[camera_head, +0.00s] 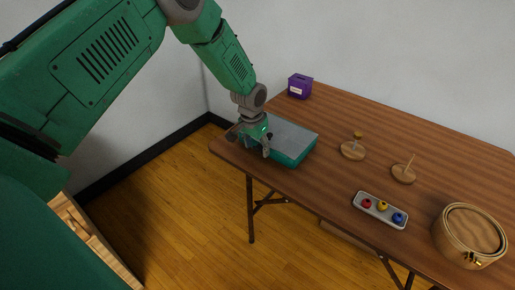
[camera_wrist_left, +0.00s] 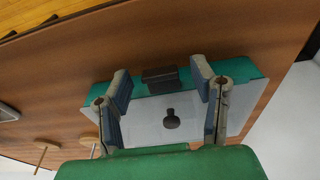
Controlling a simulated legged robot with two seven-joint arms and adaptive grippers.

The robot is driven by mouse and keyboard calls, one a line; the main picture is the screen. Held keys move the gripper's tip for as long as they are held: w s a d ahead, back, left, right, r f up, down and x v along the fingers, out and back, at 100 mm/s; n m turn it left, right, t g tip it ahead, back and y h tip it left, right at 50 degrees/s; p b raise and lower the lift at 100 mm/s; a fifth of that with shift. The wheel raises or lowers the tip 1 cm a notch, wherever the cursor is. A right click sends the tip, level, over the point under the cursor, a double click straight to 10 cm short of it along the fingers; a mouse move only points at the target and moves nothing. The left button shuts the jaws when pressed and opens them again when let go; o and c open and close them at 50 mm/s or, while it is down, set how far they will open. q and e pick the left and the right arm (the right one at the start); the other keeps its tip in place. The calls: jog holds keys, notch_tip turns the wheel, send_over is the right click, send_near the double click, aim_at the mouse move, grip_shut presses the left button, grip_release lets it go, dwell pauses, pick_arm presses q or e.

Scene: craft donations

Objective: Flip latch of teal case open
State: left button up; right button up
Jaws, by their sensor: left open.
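The teal case (camera_head: 290,157) lies at the left end of the wooden table and has a flat grey lid (camera_head: 295,133). In the left wrist view, the teal case (camera_wrist_left: 94,92) shows a dark latch (camera_wrist_left: 160,78) at its teal edge and a black knob (camera_wrist_left: 171,121) on the lid. My left gripper (camera_head: 252,142) is open over the case's left end. In the left wrist view, the open fingers of my left gripper (camera_wrist_left: 161,77) appear on either side of the latch; I cannot tell whether they touch it. My right gripper is out of view.
A purple box (camera_head: 300,87) stands at the back edge. Two wooden peg stands (camera_head: 352,151) (camera_head: 403,175), a grey tray (camera_head: 381,211) with red, yellow and blue pieces, and a round wooden box (camera_head: 469,238) stand to the right.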

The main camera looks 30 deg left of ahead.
pick_arm(q)
notch_tip(320, 180, up, 11)
jog(key=s, duration=0.1)
jog(key=shift+s, duration=0.35)
jog(key=shift+a, duration=0.1)
